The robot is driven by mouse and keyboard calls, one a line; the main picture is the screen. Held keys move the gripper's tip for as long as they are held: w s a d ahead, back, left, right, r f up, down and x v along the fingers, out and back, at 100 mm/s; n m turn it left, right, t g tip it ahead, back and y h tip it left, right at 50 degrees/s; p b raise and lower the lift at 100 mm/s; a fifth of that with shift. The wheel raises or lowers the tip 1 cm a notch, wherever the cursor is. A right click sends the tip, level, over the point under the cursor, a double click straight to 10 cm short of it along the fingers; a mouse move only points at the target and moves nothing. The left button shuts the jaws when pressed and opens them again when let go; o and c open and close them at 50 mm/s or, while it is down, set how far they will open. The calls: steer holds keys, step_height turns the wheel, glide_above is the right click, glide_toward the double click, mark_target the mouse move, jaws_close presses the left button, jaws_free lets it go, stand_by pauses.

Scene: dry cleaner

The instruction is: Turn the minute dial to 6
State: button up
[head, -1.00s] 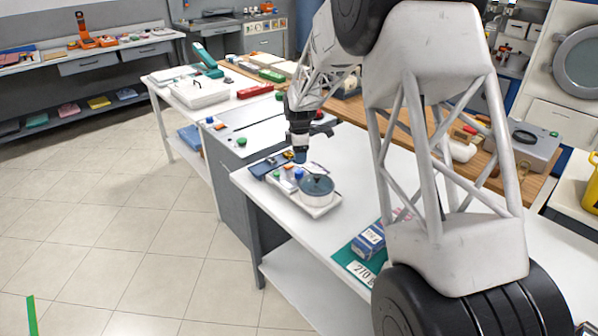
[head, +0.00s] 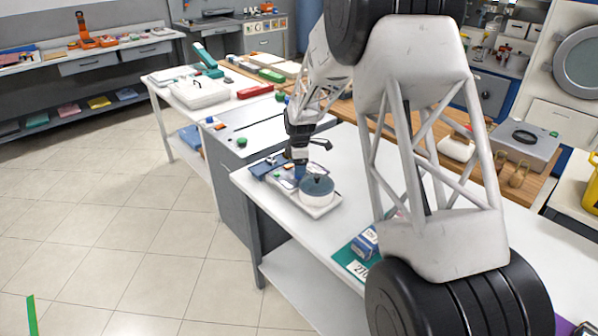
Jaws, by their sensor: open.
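A small light device (head: 322,210) sits near the left edge of the white table. It carries a round dial with a grey-blue top and pale side (head: 317,190), which has a small dark knob or pointer on top. Its markings are too small to read, so I cannot tell its setting. My gripper (head: 302,171) is open and points down just behind and left of the dial, over the device. Whether it touches anything is unclear. It hides part of the device's small coloured buttons.
A blue and white box (head: 366,242) and a green mat (head: 348,262) lie on the white table (head: 300,244) to the right, partly behind my arm. A dark flat item (head: 262,171) lies beside the device. Bare tabletop lies between device and mat.

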steer(key=shift+f, duration=1.4)
steer(key=shift+c, duration=0.2)
steer(key=c, duration=0.9)
